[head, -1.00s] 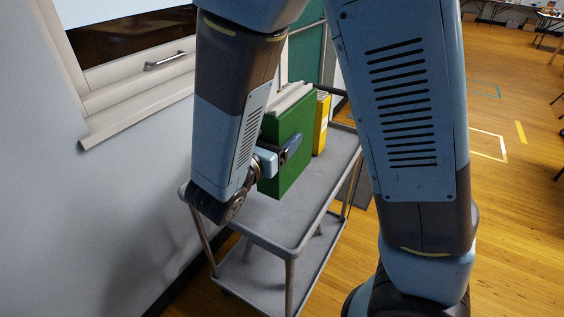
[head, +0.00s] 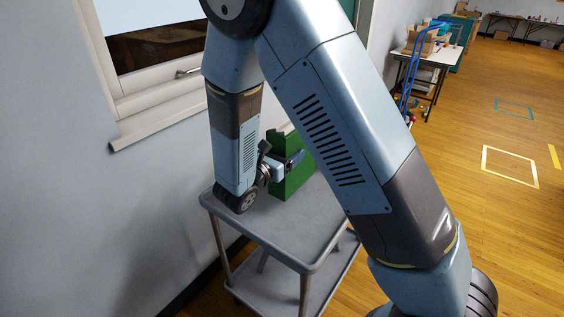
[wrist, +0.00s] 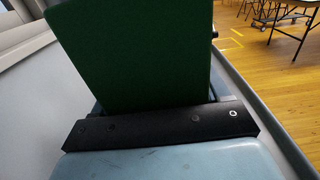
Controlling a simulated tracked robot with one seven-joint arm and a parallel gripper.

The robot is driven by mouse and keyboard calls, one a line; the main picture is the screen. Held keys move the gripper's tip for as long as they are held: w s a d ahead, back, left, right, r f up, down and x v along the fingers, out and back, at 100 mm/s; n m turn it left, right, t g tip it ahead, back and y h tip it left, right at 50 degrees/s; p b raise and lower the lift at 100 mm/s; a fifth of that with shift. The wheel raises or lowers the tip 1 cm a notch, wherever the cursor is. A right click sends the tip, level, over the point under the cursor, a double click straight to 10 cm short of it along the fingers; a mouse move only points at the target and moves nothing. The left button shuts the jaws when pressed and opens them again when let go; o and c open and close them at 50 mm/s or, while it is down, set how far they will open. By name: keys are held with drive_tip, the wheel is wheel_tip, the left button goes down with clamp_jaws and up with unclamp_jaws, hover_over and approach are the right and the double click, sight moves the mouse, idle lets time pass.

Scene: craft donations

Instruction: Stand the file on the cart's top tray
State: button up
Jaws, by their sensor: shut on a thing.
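The green file (head: 292,182) is upright in my gripper (head: 291,164) over the cart's grey top tray (head: 285,232). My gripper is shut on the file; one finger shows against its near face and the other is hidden. The file's lower edge is at or just above the tray surface; I cannot tell whether it touches. In the wrist view the file (wrist: 130,50) rises straight from behind the dark bar of my gripper, and the tray rim (wrist: 258,105) runs along the right.
A wall and window sill (head: 165,118) stand close on the left. The cart's lower shelf (head: 262,288) looks empty where it shows. The near end of the top tray is clear. My arm hides the tray's far right part. A blue hand truck (head: 408,85) stands beyond.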

drive_tip(key=shift+w+a+f, duration=0.1)
drive_tip(key=shift+w+f, duration=0.15)
drive_tip(key=shift+f, duration=0.85)
drive_tip(key=shift+w+a+f, duration=0.1)
drive_tip(key=shift+w+f, duration=0.15)
drive_tip(key=shift+f, duration=0.8)
drive_tip(key=o, duration=1.5)
drive_tip(key=shift+d, duration=0.1)
drive_tip(key=v, duration=1.2)
